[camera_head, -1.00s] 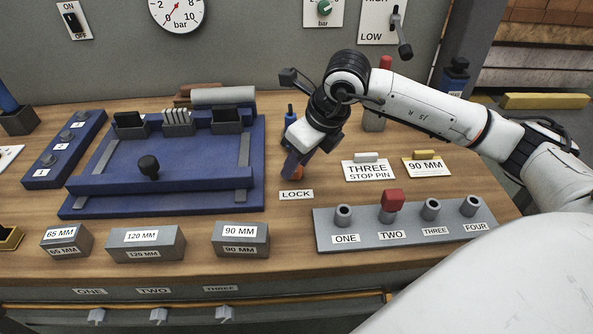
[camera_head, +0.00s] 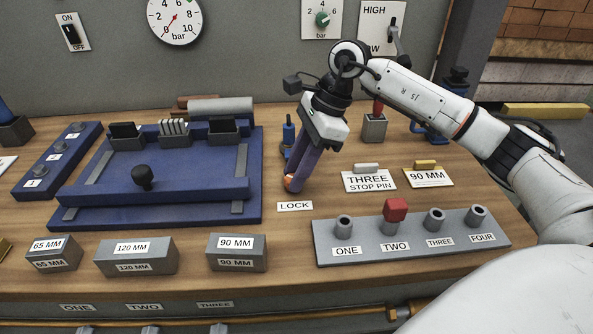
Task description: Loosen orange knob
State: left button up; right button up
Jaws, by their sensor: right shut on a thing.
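The orange knob (camera_head: 292,183) sits on the wooden bench just behind the white LOCK label (camera_head: 295,206). It is mostly covered by my gripper. My right gripper (camera_head: 294,178) points down at it, with its purple-blue fingers shut on the knob. The fingers lean slightly, with the wrist above and to the right of the knob. My left gripper is not in view.
The blue fixture (camera_head: 160,211) with a black ball handle (camera_head: 142,176) lies to the left. A grey rack (camera_head: 410,247) with pegs ONE to FOUR and a red cap (camera_head: 396,209) on TWO stands front right. Grey blocks (camera_head: 236,259) line the front edge.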

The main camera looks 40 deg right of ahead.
jog(key=n, duration=0.2)
jog(key=n+g, duration=0.1)
jog(key=n, duration=0.1)
jog(key=n+g, duration=0.1)
jog(key=shift+w+n, duration=0.25)
jog(key=shift+n, duration=0.15)
dwell(0.4)
jog(key=o, duration=1)
jog(key=shift+o, duration=0.2)
jog(key=v, duration=1)
jog(key=shift+d+n, duration=0.2)
jog(key=shift+n, duration=0.1)
jog(key=shift+w+r, duration=0.1)
jog(key=shift+w, duration=0.05)
